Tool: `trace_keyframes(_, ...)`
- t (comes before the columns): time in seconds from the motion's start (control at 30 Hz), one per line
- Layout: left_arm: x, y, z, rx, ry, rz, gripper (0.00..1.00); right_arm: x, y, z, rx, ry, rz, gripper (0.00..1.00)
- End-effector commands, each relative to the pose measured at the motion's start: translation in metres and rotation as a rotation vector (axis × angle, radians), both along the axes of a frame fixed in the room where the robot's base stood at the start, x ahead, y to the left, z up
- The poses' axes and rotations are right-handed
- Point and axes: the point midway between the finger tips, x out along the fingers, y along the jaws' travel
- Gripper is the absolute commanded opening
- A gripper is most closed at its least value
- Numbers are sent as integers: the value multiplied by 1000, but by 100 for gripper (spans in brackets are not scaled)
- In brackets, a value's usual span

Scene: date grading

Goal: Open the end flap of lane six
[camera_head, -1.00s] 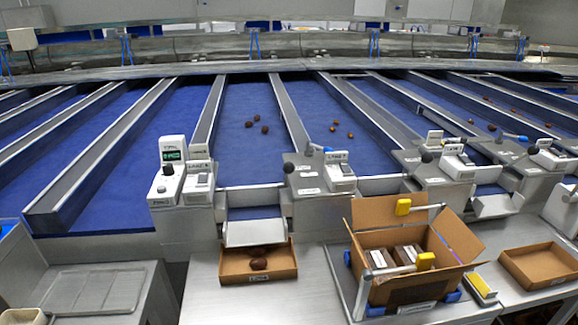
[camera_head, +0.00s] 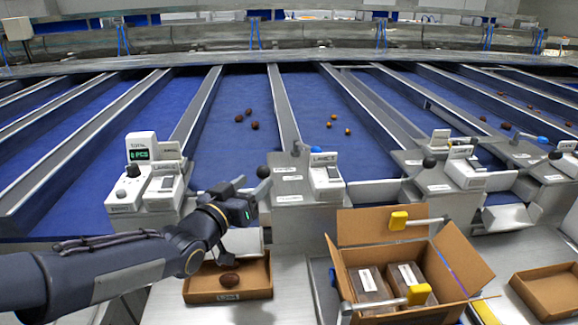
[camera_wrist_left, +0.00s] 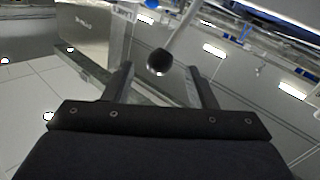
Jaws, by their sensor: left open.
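Lane six (camera_head: 222,150) is a blue belt between grey rails with several brown dates on it. At its front end is a lever with a black ball knob (camera_head: 263,172). My left gripper (camera_head: 246,187) is open and empty, just left of the knob in the head view. In the left wrist view the knob (camera_wrist_left: 158,62) shows between the two open fingers (camera_wrist_left: 158,76), ahead of the palm; I cannot tell contact. My gripper hides most of the lever's bar and the flap region. A pale metal chute (camera_head: 242,243) shows partly below the gripper. My right gripper is out of view.
A cardboard tray (camera_head: 228,295) with a date (camera_head: 229,280) sits below the chute. A counter box (camera_head: 140,150) stands left of the lane end, a lane label box (camera_head: 325,175) right. An open carton (camera_head: 385,225) with packs stands at the right.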

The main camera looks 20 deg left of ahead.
Motion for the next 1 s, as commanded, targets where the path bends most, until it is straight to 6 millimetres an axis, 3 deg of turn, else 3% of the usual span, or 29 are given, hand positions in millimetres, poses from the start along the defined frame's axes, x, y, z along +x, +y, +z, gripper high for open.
trace_keyframes(0.5,69,-10,2,1,-1,-1,52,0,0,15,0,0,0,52)
trace_keyframes(0.87,75,-10,1,-1,-4,1,52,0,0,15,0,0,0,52)
trace_keyframes(1.0,75,-10,1,0,-3,1,35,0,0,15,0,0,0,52)
